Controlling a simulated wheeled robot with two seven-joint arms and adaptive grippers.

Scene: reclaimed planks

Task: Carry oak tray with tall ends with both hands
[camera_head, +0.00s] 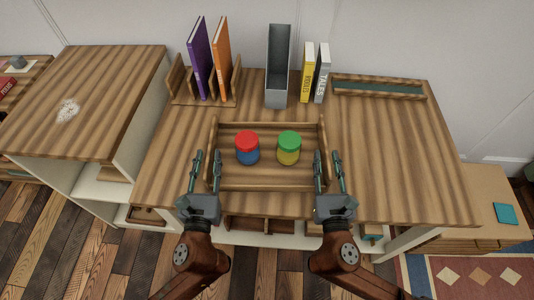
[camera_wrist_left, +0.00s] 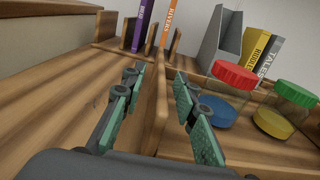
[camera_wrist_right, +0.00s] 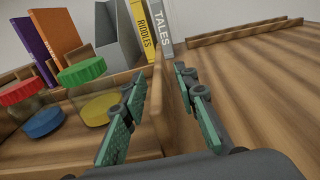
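The oak tray with tall ends (camera_head: 265,182) rests on the wooden table, holding a jar with a red lid and blue base (camera_head: 247,148) and a jar with a green lid and yellow base (camera_head: 288,147). My left gripper (camera_head: 206,158) is open, its fingers on either side of the tray's left end wall, which shows between them in the left wrist view (camera_wrist_left: 155,110). My right gripper (camera_head: 328,158) is open, its fingers on either side of the right end wall, seen in the right wrist view (camera_wrist_right: 172,105). Gaps show between fingers and walls.
Behind the tray stand a book rack (camera_head: 205,102) with purple and orange books, a grey file holder (camera_head: 277,75), and yellow and grey books (camera_head: 314,75). A long shallow tray (camera_head: 380,87) lies at the back right. The table's right side (camera_head: 400,160) is clear.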

